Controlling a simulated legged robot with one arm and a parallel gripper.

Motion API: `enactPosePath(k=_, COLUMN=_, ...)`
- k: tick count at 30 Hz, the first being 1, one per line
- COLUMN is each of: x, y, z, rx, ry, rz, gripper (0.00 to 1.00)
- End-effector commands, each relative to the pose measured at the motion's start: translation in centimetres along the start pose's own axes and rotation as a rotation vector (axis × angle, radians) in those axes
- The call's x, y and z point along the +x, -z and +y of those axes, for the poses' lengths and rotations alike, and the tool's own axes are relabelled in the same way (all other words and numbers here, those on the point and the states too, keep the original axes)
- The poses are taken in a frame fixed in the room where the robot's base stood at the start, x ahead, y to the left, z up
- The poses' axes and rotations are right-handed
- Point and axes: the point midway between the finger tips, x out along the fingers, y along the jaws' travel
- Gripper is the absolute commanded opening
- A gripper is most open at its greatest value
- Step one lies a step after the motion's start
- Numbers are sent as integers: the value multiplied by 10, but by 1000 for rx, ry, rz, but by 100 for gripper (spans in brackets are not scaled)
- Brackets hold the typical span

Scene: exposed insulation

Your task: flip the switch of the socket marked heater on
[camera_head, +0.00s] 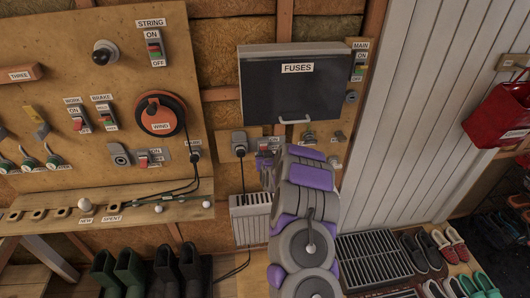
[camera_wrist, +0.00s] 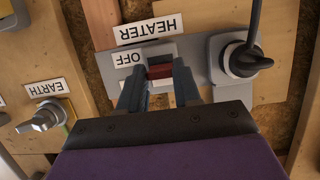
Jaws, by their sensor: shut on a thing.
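In the wrist view, which is upside down, the HEATER label (camera_wrist: 149,29) stands by a grey plate (camera_wrist: 218,60) with a red rocker switch (camera_wrist: 160,71). An OFF label (camera_wrist: 129,58) is beside the switch; the opposite label is mostly hidden by my fingers. My gripper (camera_wrist: 158,82) has its two fingers on either side of the red switch, shut on it. A black plug (camera_wrist: 243,61) with a cable sits in the socket on the same plate. In the head view, my gripper (camera_head: 267,165) is at this panel and hides most of the switch; the plug (camera_head: 239,143) shows left of it.
The black FUSES box (camera_head: 295,90) hangs just above, with the MAIN switch (camera_head: 358,58) to its right. An EARTH knob (camera_wrist: 43,117) is close by in the wrist view. A white heater (camera_head: 250,215) stands below. A wooden shelf (camera_head: 105,220) juts out at left.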

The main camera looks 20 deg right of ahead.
Motion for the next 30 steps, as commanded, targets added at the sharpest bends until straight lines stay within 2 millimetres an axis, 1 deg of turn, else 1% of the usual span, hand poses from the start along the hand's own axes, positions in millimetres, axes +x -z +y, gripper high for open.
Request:
enactPosePath(k=1, x=-2, y=11, z=0, rx=-1, ry=0, rz=-39, gripper=2)
enactPosePath(k=10, x=-2, y=24, z=1, rx=-1, ry=-2, rz=-279, gripper=2)
enactPosePath(k=18, x=0, y=28, z=0, rx=-2, ry=-1, rz=-430, gripper=2)
enactPosePath(k=22, x=1, y=31, z=1, rx=-1, ry=-2, rz=-470, gripper=2)
enactPosePath(k=30, x=2, y=29, z=0, rx=-2, ry=-1, rz=-514, gripper=2)
